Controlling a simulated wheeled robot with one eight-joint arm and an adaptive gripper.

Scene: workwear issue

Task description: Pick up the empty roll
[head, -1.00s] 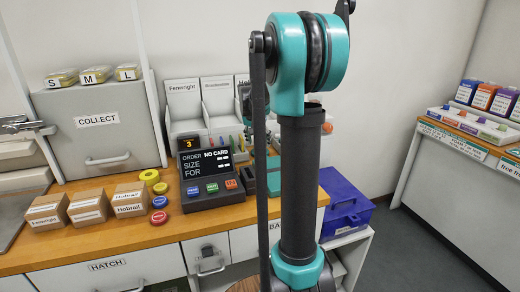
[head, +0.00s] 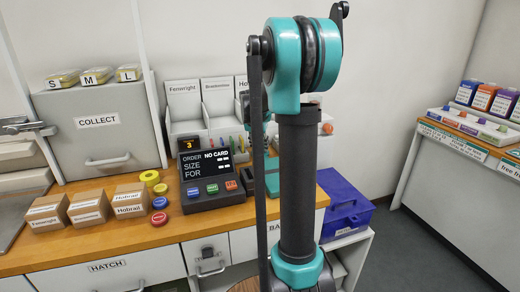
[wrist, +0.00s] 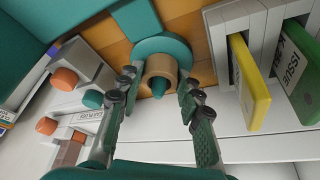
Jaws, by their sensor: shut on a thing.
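The empty roll (wrist: 158,66) is a short tan cardboard-coloured tube in the wrist view. A teal peg (wrist: 159,88) shows in its opening, and a teal round disc (wrist: 150,45) lies behind it. My gripper (wrist: 158,80) has one finger on each side of the roll and is shut on it. I cannot tell whether the roll is clear of the peg and disc. In the head view my arm hides the roll and the gripper's fingers.
A yellow card (wrist: 248,85) and a green card (wrist: 297,85) stand in slots close right of my gripper. Orange-topped items (wrist: 65,79) are at left. In the head view, an order terminal (head: 213,178) and boxes (head: 130,199) occupy the counter; a blue case (head: 343,205) stands right.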

